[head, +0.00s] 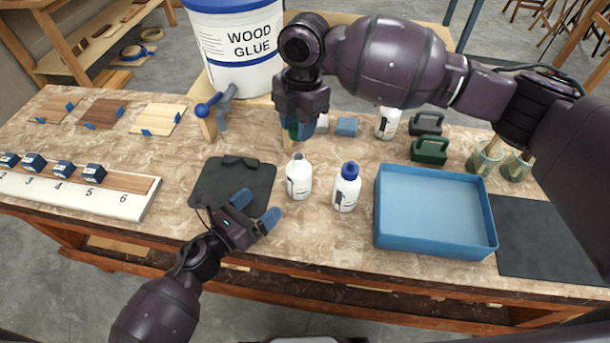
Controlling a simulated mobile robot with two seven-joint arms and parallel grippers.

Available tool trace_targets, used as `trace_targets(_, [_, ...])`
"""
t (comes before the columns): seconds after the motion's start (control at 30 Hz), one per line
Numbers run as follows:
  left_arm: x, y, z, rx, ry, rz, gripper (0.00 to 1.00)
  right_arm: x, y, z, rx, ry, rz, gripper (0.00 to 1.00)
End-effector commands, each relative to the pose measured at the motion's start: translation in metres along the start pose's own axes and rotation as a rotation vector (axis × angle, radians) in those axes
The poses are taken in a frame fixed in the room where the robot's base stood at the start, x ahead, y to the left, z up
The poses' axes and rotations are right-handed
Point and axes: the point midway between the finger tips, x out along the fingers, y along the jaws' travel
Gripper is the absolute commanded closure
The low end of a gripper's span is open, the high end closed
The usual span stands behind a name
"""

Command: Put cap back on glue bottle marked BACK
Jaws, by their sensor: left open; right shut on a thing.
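A white glue bottle with no blue cap (299,178) stands upright at the table's middle. A second white bottle with a blue cap (346,187) stands just right of it. The print on their labels is too small to read. My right gripper (298,130) hangs above and behind the uncapped bottle, apart from it. It is shut on a small dark green thing between its blue fingertips, mostly hidden; it looks like a cap, but I cannot be sure. My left gripper (256,210) is open and empty over the dark mat's right edge, left of the uncapped bottle.
A blue tray (436,246) stands right of the bottles. A dark mat (212,185) lies left of them. A wood glue bucket (235,45), another white bottle (387,124) and a green clamp-like block (429,150) are behind. A numbered rack (75,192) is far left.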

Motion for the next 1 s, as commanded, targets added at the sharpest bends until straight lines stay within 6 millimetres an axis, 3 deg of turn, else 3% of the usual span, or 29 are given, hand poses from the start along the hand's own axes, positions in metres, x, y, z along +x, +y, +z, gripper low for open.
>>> trace_targets(0.4, [-0.0004,-0.0084,-0.0019,0.244,0.004,-0.054,0.08,-0.0001,0.0003,-0.0011,-0.310,-0.001,-0.038,0.85])
trace_targets(1.0, [0.0061,-0.0084,-0.0017,0.262,0.003,-0.053,0.08,-0.0001,0.0002,-0.0009,-0.338,-0.001,-0.041,0.85])
